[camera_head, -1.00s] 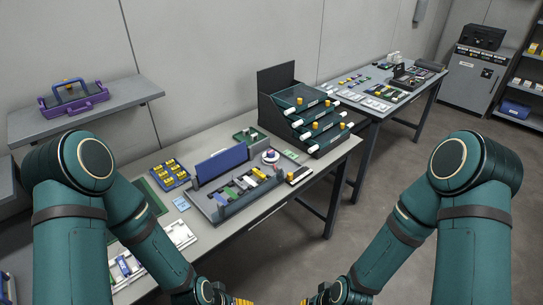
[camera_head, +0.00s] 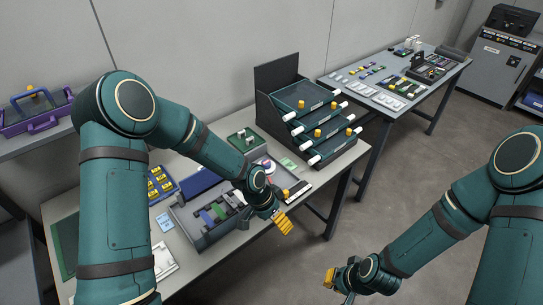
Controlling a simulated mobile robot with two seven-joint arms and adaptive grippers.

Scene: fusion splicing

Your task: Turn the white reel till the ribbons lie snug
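The white reel (camera_head: 268,164), with a reddish part on top, sits at the back right of the grey tray (camera_head: 212,243) on the near bench. My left forearm and wrist partly hide it. The ribbons are too small to make out. My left gripper (camera_head: 285,225), with yellow fingers, is above the bench's front edge, in front of the reel and apart from it. My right gripper (camera_head: 329,279) is low over the floor, off the bench. I cannot tell whether either gripper is open or shut; neither visibly holds anything.
A dark rack of drawers (camera_head: 290,90) with white and yellow knobs stands behind the reel. A small green tray (camera_head: 243,139) is beside it. A blue tray of yellow pieces (camera_head: 160,184) lies left. A second bench (camera_head: 400,70) stands farther back.

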